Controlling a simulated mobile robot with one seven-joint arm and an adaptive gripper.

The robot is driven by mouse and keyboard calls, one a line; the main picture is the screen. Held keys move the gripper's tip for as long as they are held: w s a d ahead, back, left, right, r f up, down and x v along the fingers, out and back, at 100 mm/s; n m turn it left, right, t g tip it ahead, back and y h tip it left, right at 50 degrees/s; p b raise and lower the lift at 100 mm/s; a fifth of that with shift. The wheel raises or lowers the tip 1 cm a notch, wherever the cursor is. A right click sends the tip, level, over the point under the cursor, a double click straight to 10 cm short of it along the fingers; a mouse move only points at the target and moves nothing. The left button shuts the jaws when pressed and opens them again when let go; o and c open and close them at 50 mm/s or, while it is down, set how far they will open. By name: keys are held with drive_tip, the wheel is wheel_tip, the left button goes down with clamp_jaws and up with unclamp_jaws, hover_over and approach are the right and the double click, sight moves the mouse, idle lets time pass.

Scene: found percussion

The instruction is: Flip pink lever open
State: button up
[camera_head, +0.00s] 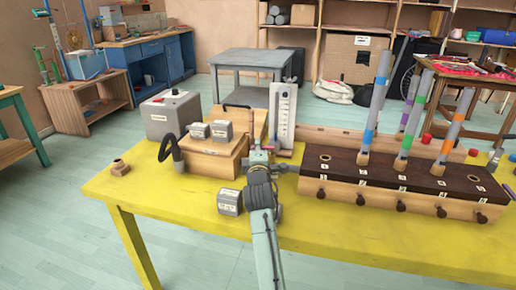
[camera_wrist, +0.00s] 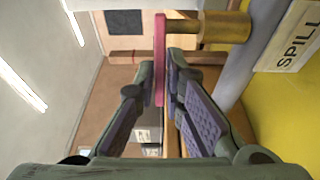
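The pink lever (camera_wrist: 160,60) is a thin flat bar, seen nearly edge-on in the wrist view. It joins a brass-coloured fitting (camera_wrist: 225,28) beside a grey pipe (camera_wrist: 248,62). My gripper (camera_wrist: 161,72) has one finger on each side of the lever, and both fingertips appear to touch it. In the head view my gripper (camera_head: 259,154) is at the foot of the upright white gauge panel (camera_head: 283,115), between the wooden box and the dark-topped block. The lever is too small and covered there to make out clearly.
The yellow table (camera_head: 200,205) holds a grey box (camera_head: 171,115), a wooden box (camera_head: 208,157) with a black hose, and a dark-topped block (camera_head: 390,180) with several upright tubes. A label reading SPILL (camera_wrist: 294,38) lies right of the pipe. The table's front left is mostly clear.

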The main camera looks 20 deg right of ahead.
clamp_jaws()
drive_tip(key=shift+w+a+m+g+h, duration=0.1)
drive_tip(key=shift+w+m+g+h, duration=0.2)
drive_tip(key=shift+m+h, duration=0.3)
drive_tip(key=shift+w+f+m+g+h, duration=0.15)
drive_tip(key=shift+m+g+h, duration=0.3)
drive_tip(key=shift+h, duration=0.55)
drive_tip(key=shift+w+d+m+g+h+b, duration=0.15)
drive_tip(key=shift+d+m+g+h+b, duration=0.3)
drive_tip(key=shift+m+h, duration=0.3)
drive_tip(key=shift+o, duration=2.4)
unclamp_jaws()
